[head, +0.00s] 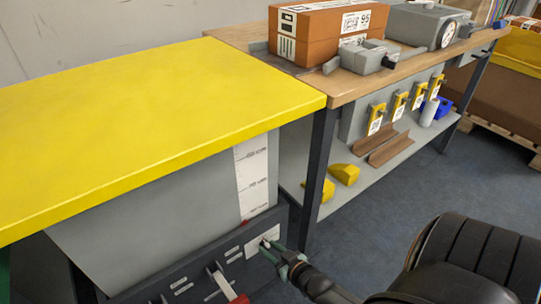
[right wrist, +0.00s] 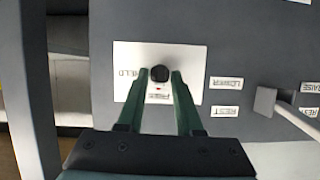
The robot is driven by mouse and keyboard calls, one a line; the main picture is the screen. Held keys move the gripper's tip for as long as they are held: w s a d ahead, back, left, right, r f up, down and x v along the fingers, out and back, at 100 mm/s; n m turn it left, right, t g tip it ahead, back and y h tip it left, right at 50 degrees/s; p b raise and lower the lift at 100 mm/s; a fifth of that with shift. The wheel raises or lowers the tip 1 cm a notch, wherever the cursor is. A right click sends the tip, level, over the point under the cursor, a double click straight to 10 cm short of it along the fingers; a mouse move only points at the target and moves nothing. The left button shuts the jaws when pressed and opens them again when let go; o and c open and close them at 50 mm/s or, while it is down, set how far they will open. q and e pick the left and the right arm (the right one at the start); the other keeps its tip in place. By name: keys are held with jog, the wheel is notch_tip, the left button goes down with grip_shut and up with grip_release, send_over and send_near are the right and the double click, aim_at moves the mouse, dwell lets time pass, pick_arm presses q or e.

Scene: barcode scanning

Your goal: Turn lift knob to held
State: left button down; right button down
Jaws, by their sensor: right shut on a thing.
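The lift knob (right wrist: 159,74) is a small black round knob on a white plate (right wrist: 190,58), which carries a HELD label on its left and another label below in the right wrist view. A small red mark shows just below the knob. My right gripper (right wrist: 159,76) is shut on the knob, one green finger on each side. In the head view, my right gripper (head: 277,250) reaches the white plate (head: 258,238) on the dark front panel (head: 190,279) below the yellow table; its fingers partly hide the knob there. My left gripper is not in view.
A red-handled lever (head: 226,284) sticks out of the panel left of the plate. The yellow tabletop (head: 150,115) overhangs the panel. A wooden workbench (head: 345,88) with an orange box (head: 325,28) stands beyond. The blue floor (head: 380,205) is clear near my arm.

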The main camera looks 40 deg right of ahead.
jog(key=shift+s+d+f+m+t+y+b, duration=0.15)
jog(key=shift+m+t+y+b, duration=0.5)
jog(key=shift+m, duration=1.5)
jog(key=shift+w+d+f+m+t+y+b, duration=0.15)
jog(key=shift+m+t+y, duration=0.55)
jog(key=shift+m+y, duration=1.1)
jog(key=shift+s+d+f+m+t+y+b, duration=0.15)
jog(key=shift+m+t+y+b, duration=0.4)
jog(key=shift+m, duration=2)
jog(key=c, duration=0.9)
grip_release()
jog(key=p+v, duration=0.1)
jog(key=v, duration=1.1)
jog(key=shift+s+d+f, duration=0.1)
jog(key=shift+s+d, duration=0.05)
